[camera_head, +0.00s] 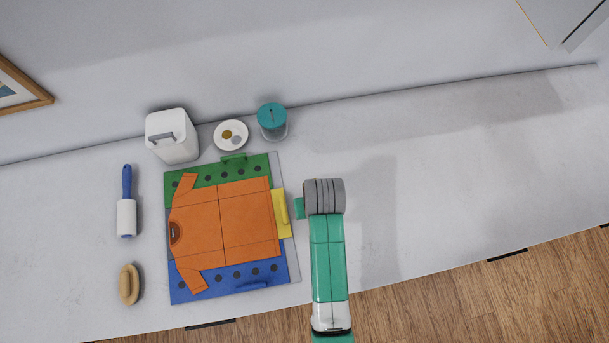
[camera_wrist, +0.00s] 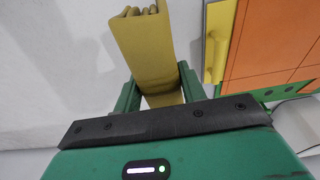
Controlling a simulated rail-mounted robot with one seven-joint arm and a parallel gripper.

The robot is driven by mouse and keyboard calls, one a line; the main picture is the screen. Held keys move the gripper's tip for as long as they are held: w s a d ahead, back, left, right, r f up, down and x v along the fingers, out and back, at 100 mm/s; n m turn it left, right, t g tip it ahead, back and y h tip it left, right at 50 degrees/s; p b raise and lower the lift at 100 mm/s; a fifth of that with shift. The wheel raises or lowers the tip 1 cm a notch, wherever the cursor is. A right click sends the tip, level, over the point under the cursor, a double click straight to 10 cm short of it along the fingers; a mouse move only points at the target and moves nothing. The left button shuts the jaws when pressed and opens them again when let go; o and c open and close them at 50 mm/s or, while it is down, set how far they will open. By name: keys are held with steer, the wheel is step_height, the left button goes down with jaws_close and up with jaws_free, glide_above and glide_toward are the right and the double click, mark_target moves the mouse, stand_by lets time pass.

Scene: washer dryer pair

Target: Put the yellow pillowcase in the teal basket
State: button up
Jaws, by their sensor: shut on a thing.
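The yellow pillowcase (camera_wrist: 148,50) is folded in several layers and shows in the wrist view, standing up between the green fingers of my gripper (camera_wrist: 158,92). My gripper is shut on it. In the head view only a small green part of my gripper (camera_head: 299,208) shows, just right of the folding board; the arm hides the rest, and I cannot make out the pillowcase there. The teal basket is not in either view.
An orange shirt (camera_head: 222,222) lies on a folding board with a green panel (camera_head: 258,166), a blue panel (camera_head: 225,284) and a yellow flap (camera_head: 282,212). A lint roller (camera_head: 126,215), brush (camera_head: 129,284), white container (camera_head: 172,137), plate (camera_head: 231,135) and teal-lidded jar (camera_head: 272,121) stand around it. The countertop (camera_head: 460,180) at right is clear.

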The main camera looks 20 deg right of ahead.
steer(key=a, duration=0.1)
steer(key=w+a, duration=0.1)
steer(key=shift+a+f, duration=0.15)
steer(key=shift+a, duration=0.15)
steer(key=shift+f, duration=1.75)
steer(key=shift+f, duration=0.1)
steer(key=o, duration=1)
step_height(320, 180, up, 12)
steer(key=s+p, duration=0.1)
steer(key=shift+s, duration=0.4)
steer(key=shift+a, duration=0.1)
